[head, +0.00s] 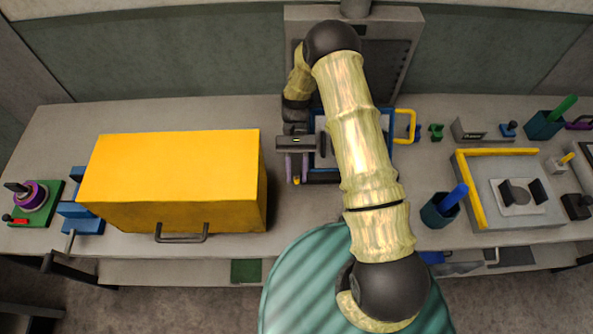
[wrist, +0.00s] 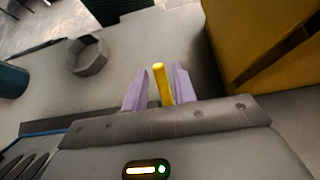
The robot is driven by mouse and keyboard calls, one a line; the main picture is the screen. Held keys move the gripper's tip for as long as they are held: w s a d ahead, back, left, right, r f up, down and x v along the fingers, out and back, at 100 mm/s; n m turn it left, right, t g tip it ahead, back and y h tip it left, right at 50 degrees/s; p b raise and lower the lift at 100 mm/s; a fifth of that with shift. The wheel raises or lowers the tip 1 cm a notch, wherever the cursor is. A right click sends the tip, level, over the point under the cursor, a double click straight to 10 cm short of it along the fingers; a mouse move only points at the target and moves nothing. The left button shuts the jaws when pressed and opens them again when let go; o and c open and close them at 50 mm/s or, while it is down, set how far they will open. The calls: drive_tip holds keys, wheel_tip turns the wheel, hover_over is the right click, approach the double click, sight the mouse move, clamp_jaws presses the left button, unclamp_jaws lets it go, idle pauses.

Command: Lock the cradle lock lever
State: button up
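My gripper (head: 296,181) points down at the middle of the bench, just right of the big yellow box. Its two purple fingers stand apart. In the wrist view, a yellow peg (wrist: 161,84) shows between the fingertips (wrist: 158,88), with narrow gaps at its sides. The peg's tip also shows in the head view (head: 297,180). It looks like a lever handle, but I cannot tell for sure that it is the cradle lock lever. Its base is hidden by my gripper. A blue frame (head: 389,155) lies partly hidden under my arm.
The big yellow box (head: 170,180) stands close on the left; its side rises near my gripper in the wrist view (wrist: 262,45). A teal cup (head: 437,212) with a blue stick and a grey plate with yellow bars (head: 485,215) are on the right. Bare bench lies in front of my gripper.

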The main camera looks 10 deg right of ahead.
sight(296, 177)
drive_tip(key=shift+o, duration=0.5)
drive_tip(key=shift+r, duration=0.15)
drive_tip(key=shift+w+r, duration=0.15)
drive_tip(key=shift+r, duration=0.15)
wheel_tip(296, 177, up, 9)
drive_tip(key=b, duration=0.2)
